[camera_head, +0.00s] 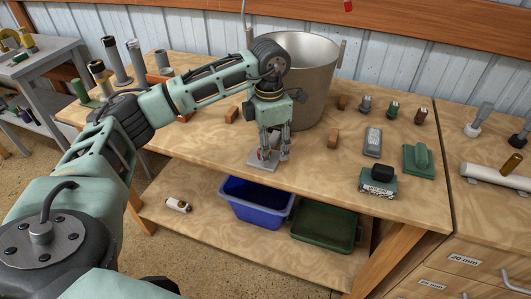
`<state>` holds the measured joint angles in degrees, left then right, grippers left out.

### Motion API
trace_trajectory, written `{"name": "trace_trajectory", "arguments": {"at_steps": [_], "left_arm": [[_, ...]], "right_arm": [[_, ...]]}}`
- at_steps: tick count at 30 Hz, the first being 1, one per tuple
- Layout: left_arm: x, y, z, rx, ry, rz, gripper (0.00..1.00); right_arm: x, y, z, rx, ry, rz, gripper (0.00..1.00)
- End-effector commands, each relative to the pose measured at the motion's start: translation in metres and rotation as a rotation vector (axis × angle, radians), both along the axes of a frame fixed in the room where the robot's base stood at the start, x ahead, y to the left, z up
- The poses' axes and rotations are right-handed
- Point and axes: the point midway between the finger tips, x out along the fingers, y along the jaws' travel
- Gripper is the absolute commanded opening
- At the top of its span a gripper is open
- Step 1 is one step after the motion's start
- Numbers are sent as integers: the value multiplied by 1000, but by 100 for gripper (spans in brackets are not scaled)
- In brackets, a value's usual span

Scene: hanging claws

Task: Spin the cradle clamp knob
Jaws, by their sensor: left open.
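A small grey cradle clamp (261,166) sits near the front edge of the wooden bench, on a flat base plate. A small red part (264,154) shows on it, which may be its knob. My left gripper (274,152) points down over the clamp, with its fingers apart around or beside the red part. The fingers hide much of the clamp, and I cannot tell whether they touch it. My right gripper is not in view.
A large metal bucket (313,75) stands close behind my left gripper. Small wooden blocks (333,138), a green-based device (378,181) and a green sander-like tool (419,160) lie to the right. Blue (257,210) and green (326,226) bins sit on the lower shelf.

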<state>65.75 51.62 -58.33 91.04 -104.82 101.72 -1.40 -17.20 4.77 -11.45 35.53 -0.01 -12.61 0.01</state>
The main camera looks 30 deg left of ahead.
Motion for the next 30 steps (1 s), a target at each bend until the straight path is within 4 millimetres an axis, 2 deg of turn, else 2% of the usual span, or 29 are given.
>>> {"name": "trace_trajectory", "arguments": {"at_steps": [10, 30], "left_arm": [[-1, 2, 4, 4, 4, 3, 50], [-1, 2, 57, 4, 4, 4, 50]], "right_arm": [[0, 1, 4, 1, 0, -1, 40], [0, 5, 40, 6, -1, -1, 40]]}}
